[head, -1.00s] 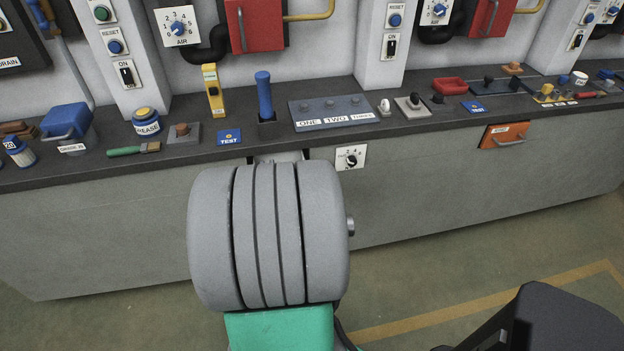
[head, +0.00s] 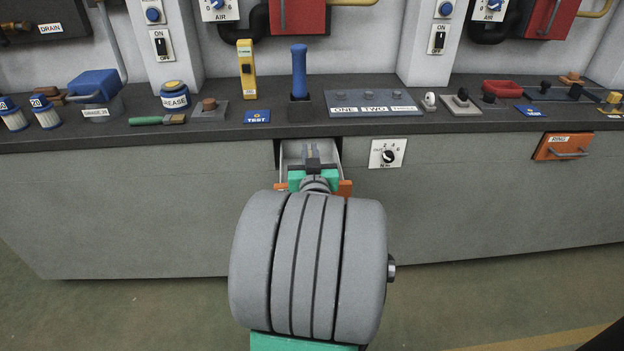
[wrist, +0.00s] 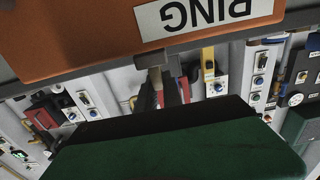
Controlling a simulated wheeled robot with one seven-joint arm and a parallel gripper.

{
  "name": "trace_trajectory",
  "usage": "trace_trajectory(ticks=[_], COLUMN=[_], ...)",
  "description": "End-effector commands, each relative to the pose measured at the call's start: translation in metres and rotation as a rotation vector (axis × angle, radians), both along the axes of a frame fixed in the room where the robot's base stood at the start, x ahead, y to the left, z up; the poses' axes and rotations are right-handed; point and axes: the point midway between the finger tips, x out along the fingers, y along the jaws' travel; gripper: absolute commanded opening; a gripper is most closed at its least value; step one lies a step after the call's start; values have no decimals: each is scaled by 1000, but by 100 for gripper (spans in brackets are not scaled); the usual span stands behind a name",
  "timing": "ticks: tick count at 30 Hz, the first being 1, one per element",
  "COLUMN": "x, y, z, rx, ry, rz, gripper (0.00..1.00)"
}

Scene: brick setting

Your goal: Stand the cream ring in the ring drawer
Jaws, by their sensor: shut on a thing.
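An orange-fronted drawer under the bench is open, its pale inside (head: 322,147) showing in the head view. Its orange front (head: 345,188) is mostly hidden behind my arm. In the wrist view the orange front (wrist: 75,40) fills the top, with an upside-down RING label and a grey handle (wrist: 188,55). My gripper (wrist: 168,88) is shut on this handle; it also shows in the head view (head: 313,163). A small whitish upright piece (head: 429,101) on the bench may be the cream ring; it is too small to be sure.
Another orange drawer front (head: 563,146) sits shut at the right. A dial plate (head: 388,154) is just right of the open drawer. The bench top (head: 225,133) holds a blue-handled lever (head: 299,72), a ONE TWO plate (head: 370,96) and tools. The floor in front looks clear.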

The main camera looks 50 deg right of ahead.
Motion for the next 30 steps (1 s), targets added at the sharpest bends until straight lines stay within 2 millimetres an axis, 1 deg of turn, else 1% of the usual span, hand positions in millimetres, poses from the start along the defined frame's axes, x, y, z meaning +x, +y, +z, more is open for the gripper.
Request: trace_trajectory(ticks=[4,7,9,12,16,30], x=[4,4,4,4,4,4], y=[-11,-11,-11,-11,-10,-10], z=[-18,-40,-46,-42,-42,-58], rx=[0,1,1,-1,-1,5], ry=[0,0,-1,-1,-1,3], rz=[-1,-1,-1,0,0,0], gripper=[0,0,0,0,0,0])
